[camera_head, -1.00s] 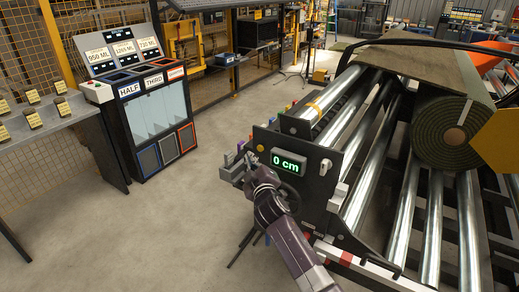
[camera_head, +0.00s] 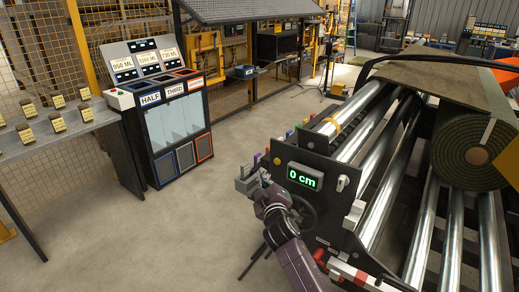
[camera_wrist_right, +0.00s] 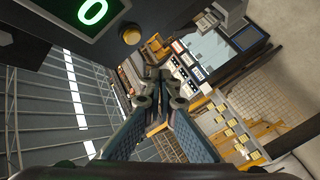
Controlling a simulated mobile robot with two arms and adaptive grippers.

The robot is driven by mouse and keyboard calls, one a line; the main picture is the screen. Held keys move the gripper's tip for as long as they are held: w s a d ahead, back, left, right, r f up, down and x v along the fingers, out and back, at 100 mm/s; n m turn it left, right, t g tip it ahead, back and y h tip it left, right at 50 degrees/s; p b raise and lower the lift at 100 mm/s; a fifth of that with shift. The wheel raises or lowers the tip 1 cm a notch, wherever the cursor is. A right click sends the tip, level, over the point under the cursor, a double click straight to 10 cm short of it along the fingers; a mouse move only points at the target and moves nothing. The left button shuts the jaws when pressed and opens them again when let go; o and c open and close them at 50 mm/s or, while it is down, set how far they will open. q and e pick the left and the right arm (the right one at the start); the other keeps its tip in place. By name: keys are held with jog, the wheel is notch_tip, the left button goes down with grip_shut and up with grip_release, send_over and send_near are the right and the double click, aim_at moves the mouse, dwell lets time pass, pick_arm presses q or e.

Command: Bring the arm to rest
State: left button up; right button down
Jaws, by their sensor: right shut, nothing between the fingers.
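My right arm enters the head view from the bottom, and its gripper (camera_head: 248,180) is held in front of the left end of the roller machine's dark control panel (camera_head: 318,205). The gripper is shut and empty; in the right wrist view its fingers (camera_wrist_right: 160,82) meet at the tips. A green "0 cm" display (camera_head: 304,176) is on the panel, just right of the gripper, and part of it shows in the right wrist view (camera_wrist_right: 92,12). A handwheel (camera_head: 303,212) sits below the display, partly hidden by my arm. My left gripper is not in view.
A green turf roll (camera_head: 475,155) lies on the machine's metal rollers (camera_head: 415,235). A dispenser stand (camera_head: 180,125) with HALF and THIRD labels stands at the left, beside a grey table (camera_head: 60,133) with several small labelled items. The floor between stand and machine is clear.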

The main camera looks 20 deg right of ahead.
jog(key=s+f+m+g+y, duration=0.15)
jog(key=s+f, duration=0.25)
jog(key=f, duration=0.8)
jog(key=s+f+n+g, duration=0.1)
jog(key=s+f+g, duration=0.25)
jog(key=f, duration=0.75)
jog(key=s+f+m+g, duration=0.2)
jog(key=s+f+g, duration=0.2)
jog(key=s+f, duration=1.45)
jog(key=s+f+m+g, duration=0.1)
jog(key=s+f, duration=0.5)
jog(key=s, duration=0.8)
jog(key=s+d+f+m+g, duration=0.1)
jog(key=s+f+g, duration=0.2)
jog(key=s+f, duration=0.4)
jog(key=s+d+f+m+g, duration=0.1)
jog(key=s+f+g, duration=0.2)
jog(key=s, duration=1.8)
notch_tip(320, 180, down, 4)
jog(key=shift+r+m, duration=0.15)
jog(key=shift+m, duration=0.2)
